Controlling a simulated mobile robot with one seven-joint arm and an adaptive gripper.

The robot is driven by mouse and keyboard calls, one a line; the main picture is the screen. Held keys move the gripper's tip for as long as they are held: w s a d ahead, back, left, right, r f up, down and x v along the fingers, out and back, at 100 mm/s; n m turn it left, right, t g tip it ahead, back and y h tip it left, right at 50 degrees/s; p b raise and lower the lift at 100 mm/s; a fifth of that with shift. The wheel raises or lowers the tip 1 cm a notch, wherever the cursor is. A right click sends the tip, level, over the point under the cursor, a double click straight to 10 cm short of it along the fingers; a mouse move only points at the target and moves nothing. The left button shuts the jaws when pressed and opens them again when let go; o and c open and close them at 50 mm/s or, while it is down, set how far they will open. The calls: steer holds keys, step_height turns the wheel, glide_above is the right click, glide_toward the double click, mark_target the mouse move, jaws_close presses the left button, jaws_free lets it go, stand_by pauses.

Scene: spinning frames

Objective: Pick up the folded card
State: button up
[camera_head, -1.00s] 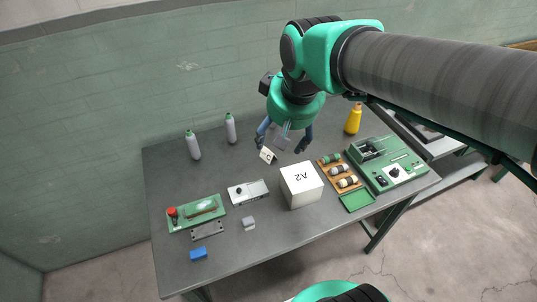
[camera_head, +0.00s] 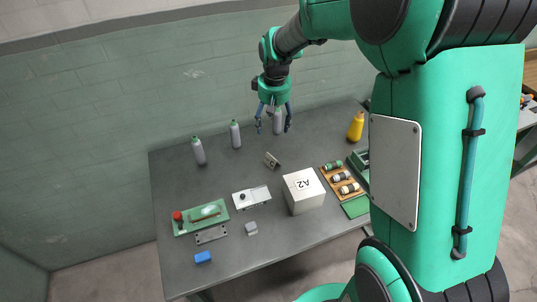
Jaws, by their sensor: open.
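The folded card (camera_head: 272,160) is a small tent-shaped piece on the grey table, behind the white A2 box and right of the bottles. Its lettering cannot be read in this view. My gripper (camera_head: 273,130) points down with its two blue fingers spread. It is above and behind the card in the picture, apart from it. A grey bottle (camera_head: 278,122) shows between the fingers; I cannot tell whether it stands between them or behind them.
The white A2 box (camera_head: 303,192) stands in front of the card. Grey bottles (camera_head: 199,151) (camera_head: 235,134) stand at the back left, a yellow bottle (camera_head: 355,127) at the back right. A wooden rack (camera_head: 341,180) and a small grey-white device (camera_head: 251,197) flank the box. My arm covers the right side.

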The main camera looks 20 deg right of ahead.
steer(key=n+g+p, duration=0.1)
steer(key=p, duration=0.1)
glide_above(272, 160)
steer(key=w+d, duration=0.2)
step_height(272, 160, down, 14)
steer(key=shift+s+a, duration=0.2)
steer(key=shift+f+b, duration=0.45)
steer(key=shift+f, duration=3.85)
steer(key=shift+s+f, duration=0.1)
steer(key=shift+f, duration=2.5)
steer(key=c, duration=0.9)
